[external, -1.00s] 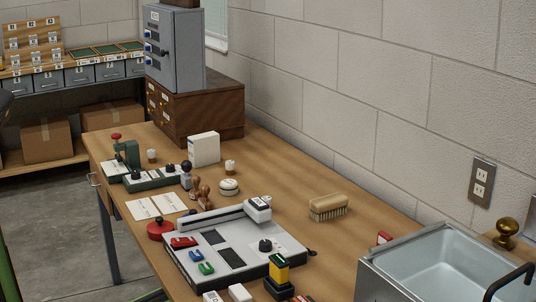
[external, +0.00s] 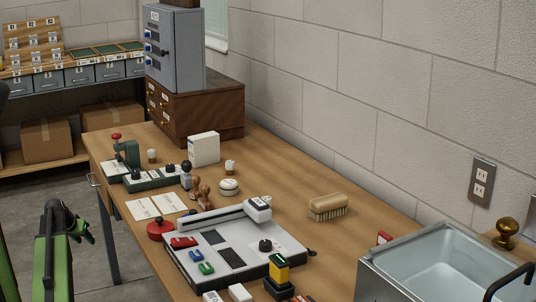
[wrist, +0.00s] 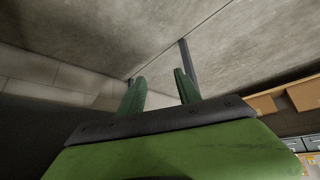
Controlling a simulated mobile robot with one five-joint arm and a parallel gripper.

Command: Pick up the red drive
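The red drive (external: 184,242) is a small red piece lying on the left part of a grey flat device (external: 290,262) on the wooden bench, in the external view. A blue piece (external: 196,255) and a green piece (external: 206,268) lie beside it in a row. My gripper shows in the wrist view (wrist: 160,76) with its two green fingers apart and nothing between them. My green arm is at the lower left of the external view, off the bench's left side and well apart from the red drive. The wrist view does not show the drive.
A red round-knobbed object (external: 160,229) stands just left of the device. A yellow and black block (external: 279,272) is at its front right. Stamps, a brush (external: 328,207) and a sink (external: 450,262) also occupy the bench (external: 285,188). Floor is open to the left.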

